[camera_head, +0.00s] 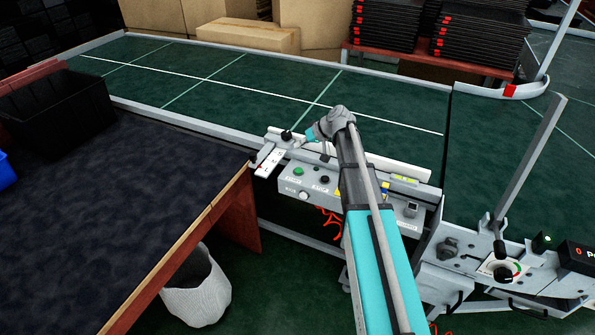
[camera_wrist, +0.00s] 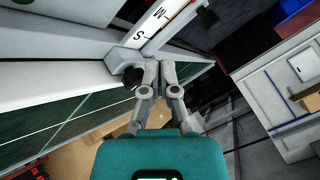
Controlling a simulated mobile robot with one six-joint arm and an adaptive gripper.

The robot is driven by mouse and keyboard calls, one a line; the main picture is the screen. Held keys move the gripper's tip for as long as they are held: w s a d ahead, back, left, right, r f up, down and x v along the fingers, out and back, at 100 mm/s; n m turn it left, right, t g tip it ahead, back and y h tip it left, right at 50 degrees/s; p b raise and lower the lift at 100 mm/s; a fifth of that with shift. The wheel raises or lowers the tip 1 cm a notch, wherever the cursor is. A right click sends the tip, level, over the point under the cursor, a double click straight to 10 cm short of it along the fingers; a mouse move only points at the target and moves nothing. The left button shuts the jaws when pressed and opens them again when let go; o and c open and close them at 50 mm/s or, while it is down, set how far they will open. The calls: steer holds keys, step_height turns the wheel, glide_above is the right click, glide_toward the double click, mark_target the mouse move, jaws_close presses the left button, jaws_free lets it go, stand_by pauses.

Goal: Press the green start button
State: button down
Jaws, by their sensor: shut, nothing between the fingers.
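The green start button (camera_head: 298,171) is on the sloped face of the grey control panel (camera_head: 333,200), left of a black knob (camera_head: 324,179). In the head view my gripper (camera_head: 297,143) is above and behind the button, near the panel's back left corner, and apart from the button. In the wrist view my gripper (camera_wrist: 161,68) has its fingers together with nothing between them. They are close to a black knob (camera_wrist: 133,77) and a white lettered plate (camera_wrist: 160,18). I do not see the green button in the wrist view.
A white button (camera_head: 304,196) sits below the green one. The lettered plate also shows in the head view (camera_head: 270,160). A dark-topped table (camera_head: 120,200) is at left, with a white bin (camera_head: 197,292) beneath. The green conveyor (camera_head: 210,85) runs behind the panel.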

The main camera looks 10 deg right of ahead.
mark_target(295, 169)
steer(key=shift+f+b, duration=4.2)
steer(key=shift+f, duration=0.1)
steer(key=shift+f, duration=0.2)
steer(key=shift+s+f+b, duration=0.1)
steer(key=shift+f+b, duration=0.15)
steer(key=shift+b, duration=0.2)
steer(key=shift+f+b, duration=0.4)
steer(key=shift+r, duration=0.2)
steer(key=shift+r+p, duration=0.7)
steer(key=shift+p, duration=0.15)
steer(key=shift+r+p, duration=2.5)
steer(key=shift+p, duration=0.05)
